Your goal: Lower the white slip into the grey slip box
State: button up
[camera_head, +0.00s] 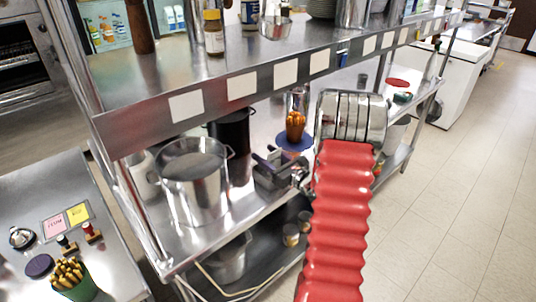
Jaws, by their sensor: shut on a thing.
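My gripper (266,158) shows small and dark at the left of my red ribbed arm, over the lower steel shelf. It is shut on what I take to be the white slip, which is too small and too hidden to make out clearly. My arm covers part of the shelf around it. I cannot make out the grey slip box in this view.
A large steel pot (192,185) stands left of my gripper, with a dark pot (233,135) behind it. A blue plate (295,142) lies beyond. The upper shelf (180,80) overhangs, with several white cards along its edge. A side table (45,175) stands at left.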

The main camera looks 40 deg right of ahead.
jog(key=shift+f, duration=0.75)
dwell(0.8)
jog(key=o, duration=1.1)
jog(key=s, duration=1.3)
jog(key=shift+s+d, duration=0.2)
jog(key=shift+s, duration=0.2)
